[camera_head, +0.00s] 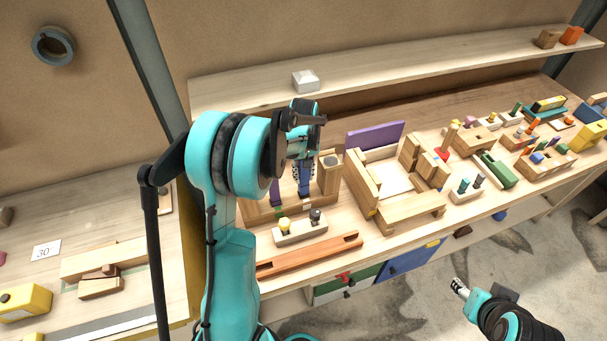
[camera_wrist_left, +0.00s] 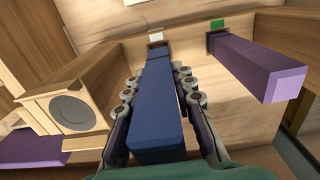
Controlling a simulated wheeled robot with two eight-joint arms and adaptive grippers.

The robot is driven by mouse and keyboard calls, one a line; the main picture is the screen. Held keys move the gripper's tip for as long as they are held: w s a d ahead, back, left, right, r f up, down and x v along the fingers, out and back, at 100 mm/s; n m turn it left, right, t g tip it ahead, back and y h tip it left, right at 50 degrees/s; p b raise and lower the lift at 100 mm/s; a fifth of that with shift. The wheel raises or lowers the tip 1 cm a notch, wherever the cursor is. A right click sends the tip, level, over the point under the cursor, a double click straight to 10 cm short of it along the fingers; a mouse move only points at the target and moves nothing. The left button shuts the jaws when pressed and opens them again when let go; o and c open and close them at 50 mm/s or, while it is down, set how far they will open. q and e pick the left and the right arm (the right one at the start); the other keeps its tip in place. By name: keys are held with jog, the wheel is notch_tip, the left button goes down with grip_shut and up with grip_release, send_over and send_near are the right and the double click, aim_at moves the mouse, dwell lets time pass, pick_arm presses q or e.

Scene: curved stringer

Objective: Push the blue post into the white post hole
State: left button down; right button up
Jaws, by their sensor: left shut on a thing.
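The blue post (camera_wrist_left: 158,110) lies between the fingers of my left gripper (camera_wrist_left: 160,90), which is shut on it. In the head view the blue post (camera_head: 305,186) stands roughly upright below the left gripper (camera_head: 303,168). Its far end meets the wooden piece beside the white mark (camera_wrist_left: 155,38). The white hole is hidden by the post, and I cannot tell how deep the post sits. A purple post (camera_wrist_left: 255,68) stands beside the green mark (camera_wrist_left: 217,24), right of the blue post. My right gripper (camera_head: 461,287) is low at the right, away from the bench, too small to read.
A wooden block with a grey disc (camera_wrist_left: 70,108) stands close left of the gripper in the wrist view. In the head view, a small holder with yellow and dark knobs (camera_head: 300,233) and a reddish rail (camera_head: 310,256) lie in front. A wooden box frame (camera_head: 395,207) stands right.

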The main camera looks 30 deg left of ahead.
aim_at(304, 182)
pick_arm(q)
jog(key=shift+f+b, duration=1.7)
jog(key=shift+f, duration=0.4)
jog(key=c, duration=1.2)
grip_release()
jog(key=shift+r, duration=0.1)
notch_tip(304, 182, up, 12)
